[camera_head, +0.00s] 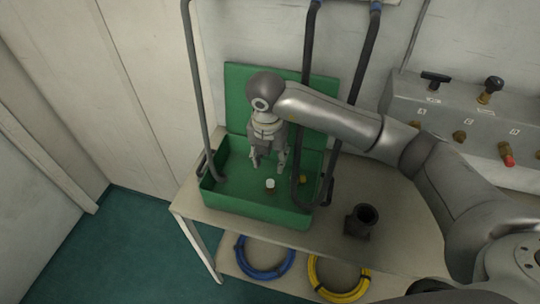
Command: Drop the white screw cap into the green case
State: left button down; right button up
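The open green case (257,212) stands on the table with its lid raised at the back. The small white screw cap (270,184) shows over the inside of the case, just below my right gripper, with a darker lower part. I cannot tell whether it rests on the case floor or is a little above it. My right gripper (268,166) reaches over the case, pointing down, with its fingers spread and apart from the cap. My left gripper is not in view.
A small yellow-brown piece (302,179) is also in the case. Dark hoses (366,55) hang down by the case. A dark cup-like fitting (362,219) stands on the table (400,225) to the right. A valve panel (455,110) is at the back right. Blue (264,272) and yellow (338,292) hose coils lie below.

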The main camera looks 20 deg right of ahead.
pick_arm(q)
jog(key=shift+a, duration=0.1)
pick_arm(e)
notch_tip(320, 180, up, 12)
jog(key=s, duration=0.1)
jog(key=shift+a, duration=0.4)
jog(key=shift+s+f, duration=0.1)
jog(key=shift+s, duration=0.05)
dwell(0.4)
